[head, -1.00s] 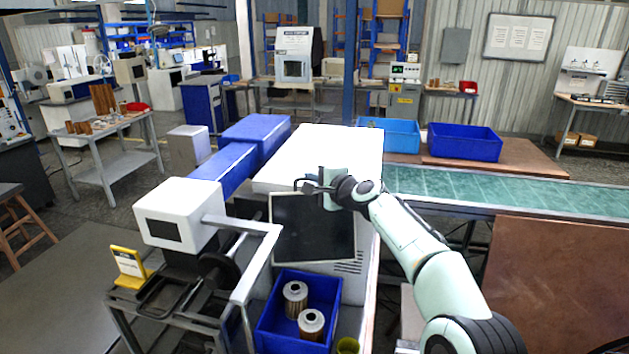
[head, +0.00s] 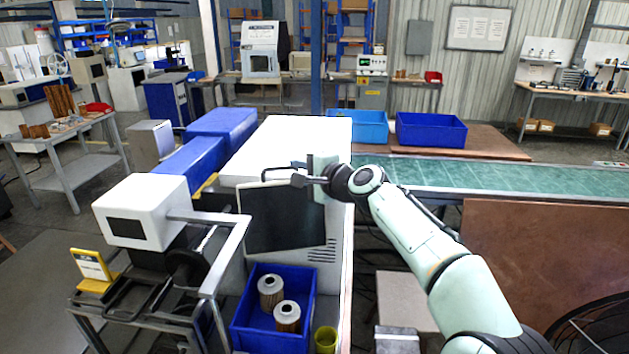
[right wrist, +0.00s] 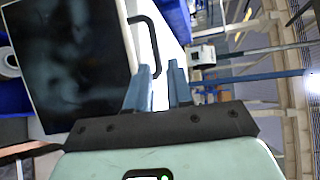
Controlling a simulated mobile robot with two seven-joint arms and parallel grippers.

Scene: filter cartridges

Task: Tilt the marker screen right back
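The marker screen (head: 285,218) is a dark panel on the front of a white machine (head: 290,150). It also shows at the left of the right wrist view (right wrist: 70,60), with a black bar handle (right wrist: 154,35) along its edge. My right gripper (head: 298,179) is at the screen's upper edge. In the right wrist view its two blue fingers (right wrist: 159,68) stand apart. The handle's near end shows around the gap between the fingertips; I cannot tell whether they touch it. My left gripper is not in view.
A blue bin (head: 306,300) with two filter cartridges (head: 271,290) stands below the screen. A white-headed stand (head: 145,210) is at left. A green conveyor (head: 470,178) runs to the right, with blue crates (head: 430,130) behind it.

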